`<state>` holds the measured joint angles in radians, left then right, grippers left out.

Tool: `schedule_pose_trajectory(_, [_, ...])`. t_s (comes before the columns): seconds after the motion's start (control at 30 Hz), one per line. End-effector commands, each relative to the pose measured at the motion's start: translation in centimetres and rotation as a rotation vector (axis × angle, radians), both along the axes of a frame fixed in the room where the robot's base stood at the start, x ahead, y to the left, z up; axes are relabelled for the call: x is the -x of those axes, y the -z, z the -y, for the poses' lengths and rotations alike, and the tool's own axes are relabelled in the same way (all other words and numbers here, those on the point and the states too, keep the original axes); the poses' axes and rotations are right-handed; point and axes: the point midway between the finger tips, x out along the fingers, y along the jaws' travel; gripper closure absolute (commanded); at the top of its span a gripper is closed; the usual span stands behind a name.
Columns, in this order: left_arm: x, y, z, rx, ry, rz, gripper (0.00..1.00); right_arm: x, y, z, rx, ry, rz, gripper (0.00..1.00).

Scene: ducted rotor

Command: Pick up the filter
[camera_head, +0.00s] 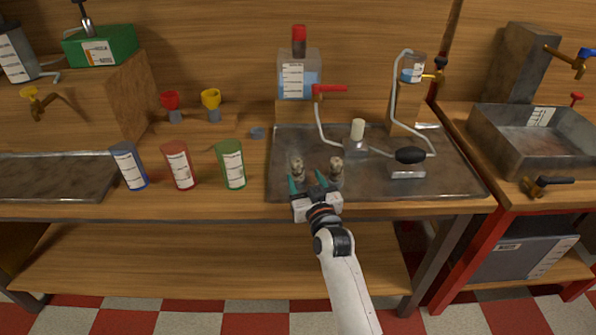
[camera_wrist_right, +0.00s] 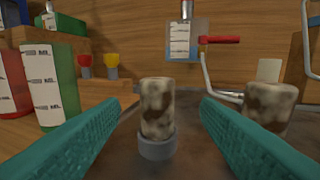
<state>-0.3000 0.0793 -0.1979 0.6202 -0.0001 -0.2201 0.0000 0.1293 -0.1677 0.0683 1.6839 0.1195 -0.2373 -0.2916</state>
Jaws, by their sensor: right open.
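Two mottled brown-and-cream cylinders, which look like filters, stand upright near the front of the metal tray. The left one (camera_head: 297,168) has a grey collar at its base, and it also shows ahead between my fingers in the right wrist view (camera_wrist_right: 157,108). The other one (camera_head: 336,169) stands to its right; in the right wrist view (camera_wrist_right: 270,104) it is partly hidden behind the right finger. My right gripper (camera_head: 307,180) is open and empty, with teal fingers, at the tray's front edge just short of the left cylinder. My left gripper is not in view.
The metal tray (camera_head: 450,180) also holds a block with a pale cylinder (camera_head: 357,130) and a black-knobbed device (camera_head: 409,158). A tank (camera_head: 299,75) with a red-handled tap stands behind. Blue, red and green cans (camera_head: 230,164) stand to the left.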

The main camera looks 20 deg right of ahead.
Motion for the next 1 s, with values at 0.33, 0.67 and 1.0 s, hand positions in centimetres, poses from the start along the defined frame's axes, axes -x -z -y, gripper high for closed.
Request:
schedule_pose_trajectory(0.33, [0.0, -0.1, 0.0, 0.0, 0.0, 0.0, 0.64, -3.8, 0.0, -0.1, -0.002, 0.0, 0.0, 0.43])
schedule_pose_trajectory(0.67, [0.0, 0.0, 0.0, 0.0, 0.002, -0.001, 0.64, -6.0, 0.2, -0.1, 0.0, 0.0, -0.001, 0.43])
schedule_pose_trajectory(1.0, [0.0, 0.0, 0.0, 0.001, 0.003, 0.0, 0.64, -5.9, 0.2, -0.1, 0.0, 0.0, -0.002, 0.79])
